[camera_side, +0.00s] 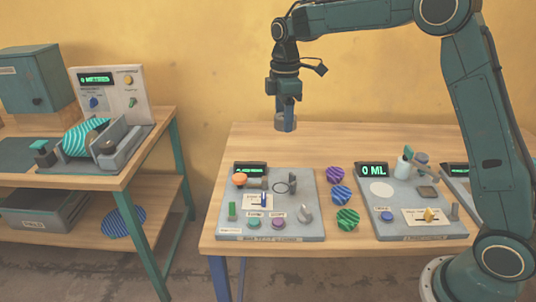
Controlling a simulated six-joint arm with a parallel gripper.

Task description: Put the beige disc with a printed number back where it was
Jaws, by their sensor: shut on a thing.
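My gripper (287,112) hangs high above the back of the right table, pointing down. It is shut on a small grey-beige piece (280,123), which looks like the beige disc seen nearly edge-on. A finger covers part of it, and no printed number can be read from here. The piece is in the air, well clear of the tabletop and the panels. No other beige disc with a number can be made out.
Below stand a left grey panel (233,195) with buttons and a right grey panel (385,222) with a "0 ML" display. Between them lie purple (335,174), blue-purple (341,193) and green (347,219) striped discs. The back of the table (340,143) is clear. A press machine (108,150) stands on the left bench.

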